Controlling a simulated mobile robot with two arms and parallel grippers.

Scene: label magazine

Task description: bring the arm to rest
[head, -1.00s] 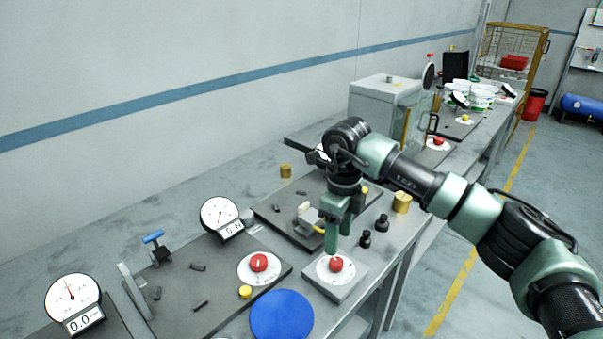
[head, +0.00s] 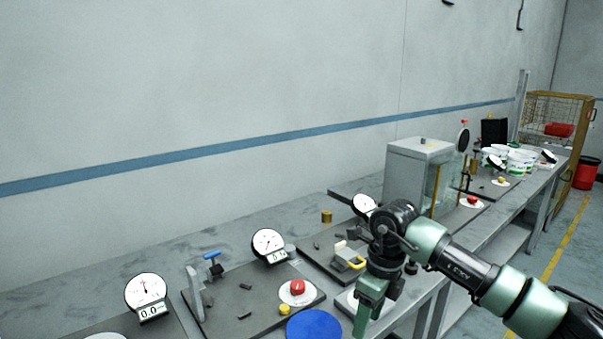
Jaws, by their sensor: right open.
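My right arm comes in from the lower right. Its green right gripper (head: 368,310) points down over the front of the bench, with its jaws open and no object seen between them. Behind the gripper is a pale square plate (head: 346,302), partly covered by it; the red knob seen on that plate earlier is hidden now. My left gripper is not in view.
A blue disc (head: 314,326) lies left of the gripper. A red button on a white disc (head: 297,289), a dial gauge (head: 268,244) and another gauge (head: 146,291) stand further left. A grey cabinet (head: 418,180) stands behind the arm.

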